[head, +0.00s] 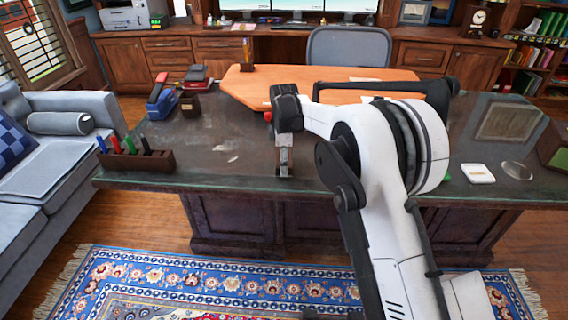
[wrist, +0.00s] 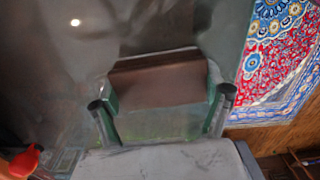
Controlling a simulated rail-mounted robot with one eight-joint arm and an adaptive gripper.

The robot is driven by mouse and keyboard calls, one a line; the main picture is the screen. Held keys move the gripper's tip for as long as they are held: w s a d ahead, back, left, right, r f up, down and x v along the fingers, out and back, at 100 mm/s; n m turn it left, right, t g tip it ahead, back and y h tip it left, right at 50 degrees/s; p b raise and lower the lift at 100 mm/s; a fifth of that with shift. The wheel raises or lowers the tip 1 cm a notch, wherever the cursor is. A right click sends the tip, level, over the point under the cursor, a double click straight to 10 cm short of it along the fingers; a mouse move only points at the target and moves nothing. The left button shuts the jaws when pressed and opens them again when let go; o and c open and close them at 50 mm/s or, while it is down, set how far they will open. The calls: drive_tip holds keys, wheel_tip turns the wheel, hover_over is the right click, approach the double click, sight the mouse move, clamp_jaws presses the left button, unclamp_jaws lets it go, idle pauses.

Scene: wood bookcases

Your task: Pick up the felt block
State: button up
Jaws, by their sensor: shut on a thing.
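The felt block (wrist: 160,82) is in the wrist view, with a brown face and a pale strip along its far edge. My gripper (wrist: 162,100) has a finger at each end of it and is shut on it. Green shows at both ends, beside the fingers; I cannot tell whether it belongs to the block or the finger pads. In the head view my gripper (head: 284,165) points down over the dark desk top, near the front edge. The block is small and mostly hidden there, and its height over the desk is unclear.
The dark desk (head: 225,150) has a marker holder (head: 137,160) at front left, a blue stapler (head: 160,97) and a dark box (head: 190,106) behind. A white card (head: 478,173) and a clear disc (head: 517,170) lie at right. A red object (wrist: 22,162) is near my gripper.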

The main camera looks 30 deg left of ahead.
drive_tip(key=shift+c, duration=1)
drive_tip(key=shift+r, duration=0.1)
drive_tip(key=shift+r, duration=0.5)
drive_tip(key=r, duration=0.1)
drive_tip(key=s+r, duration=0.1)
drive_tip(key=r, duration=0.1)
drive_tip(key=shift+a+r+p, duration=0.15)
drive_tip(key=shift+r+p, duration=0.15)
drive_tip(key=shift+p, duration=0.05)
drive_tip(key=s+a+r, duration=0.3)
drive_tip(key=s+r, duration=0.3)
drive_tip(key=s, duration=0.4)
drive_tip(key=shift+a+r+p, duration=0.15)
drive_tip(key=shift+a+p, duration=0.05)
drive_tip(key=shift+p, duration=0.15)
